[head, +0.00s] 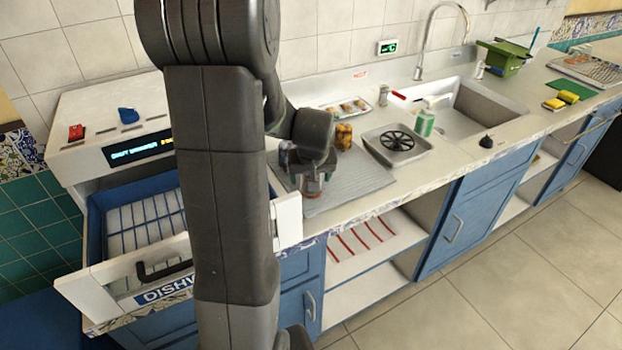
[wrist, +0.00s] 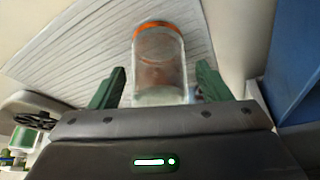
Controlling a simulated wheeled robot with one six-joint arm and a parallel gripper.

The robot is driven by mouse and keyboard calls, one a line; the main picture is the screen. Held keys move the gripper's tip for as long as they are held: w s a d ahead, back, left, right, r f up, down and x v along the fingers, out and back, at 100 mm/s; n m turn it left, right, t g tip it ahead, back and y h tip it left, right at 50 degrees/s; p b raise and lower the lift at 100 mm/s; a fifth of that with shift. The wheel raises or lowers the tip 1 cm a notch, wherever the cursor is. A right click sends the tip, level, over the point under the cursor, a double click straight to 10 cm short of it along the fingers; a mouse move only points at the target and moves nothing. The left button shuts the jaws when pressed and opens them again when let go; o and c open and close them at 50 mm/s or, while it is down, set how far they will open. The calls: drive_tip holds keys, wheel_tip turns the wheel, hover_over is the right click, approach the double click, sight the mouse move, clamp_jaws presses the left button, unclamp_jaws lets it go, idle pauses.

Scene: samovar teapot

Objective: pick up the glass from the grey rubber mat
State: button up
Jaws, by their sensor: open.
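The glass (wrist: 160,65) is clear with an orange band at one end and stands on the grey rubber mat (wrist: 75,50). In the wrist view it lies between the two green fingers of my gripper (wrist: 158,88), which are open, with a gap visible on both sides. In the head view the glass (head: 312,186) shows just under my gripper (head: 312,178) near the front edge of the mat (head: 362,184). My arm hides part of the mat's left side.
An open dishwasher drawer (head: 140,222) with a white rack is at the left. A jar (head: 343,135) stands on the mat's back part. A tray with food (head: 347,109), a drain basin (head: 398,158), a green can (head: 424,123) and the sink (head: 480,110) lie further right.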

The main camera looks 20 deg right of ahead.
drive_tip(key=c, duration=1.1)
drive_tip(key=shift+r, duration=0.1)
